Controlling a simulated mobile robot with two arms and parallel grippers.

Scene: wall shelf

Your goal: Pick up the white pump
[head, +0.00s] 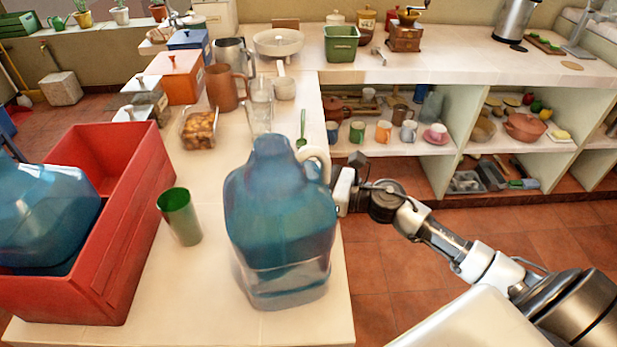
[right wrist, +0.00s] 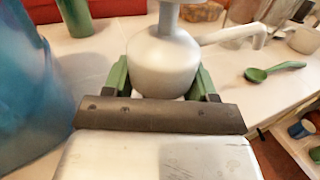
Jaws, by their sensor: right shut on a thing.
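In the right wrist view the white pump (right wrist: 160,65) has a rounded body, an upright stem and a spout pointing right. My right gripper (right wrist: 163,82) is shut on its body, with green fingers on either side. In the head view my right gripper (head: 343,190) is beside the large blue jug (head: 278,215), which hides its fingertips and most of what they hold. A white curved part (head: 319,158) shows behind the jug's neck; I cannot tell for certain that it is the pump. My left gripper is not in view.
A red crate (head: 140,200) with another blue jug (head: 45,215) stands at the left. A green cup (head: 180,217) is between crate and jug. A green spoon (right wrist: 275,71) lies right of the pump. Glasses, mugs and canisters crowd the counter behind. The counter's front strip (head: 190,310) is clear.

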